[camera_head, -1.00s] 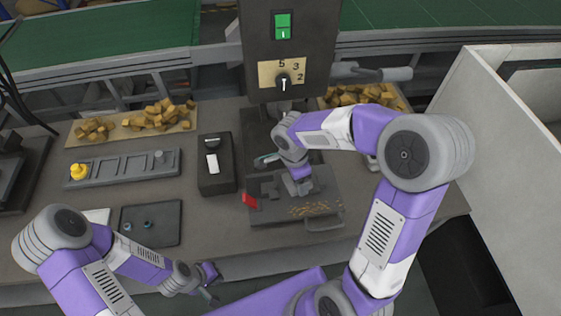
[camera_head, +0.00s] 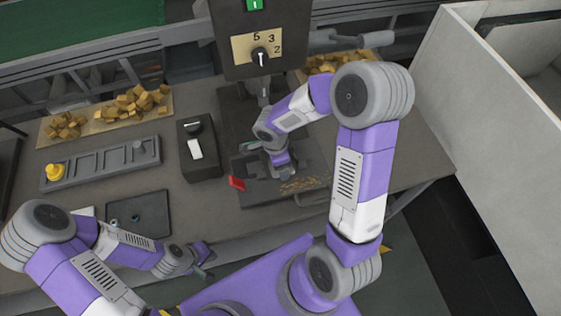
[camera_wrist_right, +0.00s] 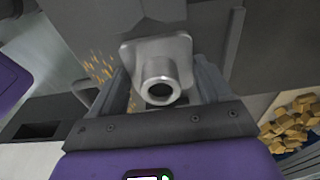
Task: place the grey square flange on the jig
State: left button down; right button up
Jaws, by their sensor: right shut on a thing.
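The grey square flange (camera_wrist_right: 178,52), a rounded square plate with a short round tube, shows in the right wrist view between the fingers of my right gripper (camera_wrist_right: 160,85). The tube's open end faces the camera. My right gripper (camera_head: 279,166) is shut on the flange, low over the grey machine base (camera_head: 262,194) under the press; there the arm hides the flange. A dark fixture, seemingly the jig, is mostly hidden by this gripper; I cannot tell whether the flange touches it. My left gripper (camera_head: 206,262) looks open and empty, near the table's front edge.
The press head (camera_head: 265,40) is above. A pale wall (camera_head: 480,110) bounds the right.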

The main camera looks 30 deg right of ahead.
jog(key=shift+f, duration=0.1)
jog(key=o, duration=1.3)
jog(key=shift+c, duration=0.2)
jog(key=shift+w+r, duration=0.1)
jog(key=shift+r, duration=0.4)
notch_tip(320, 180, up, 11)
jog(key=a+p, duration=0.1)
jog(key=shift+a+r, duration=0.2)
jog(key=shift+a, duration=0.05)
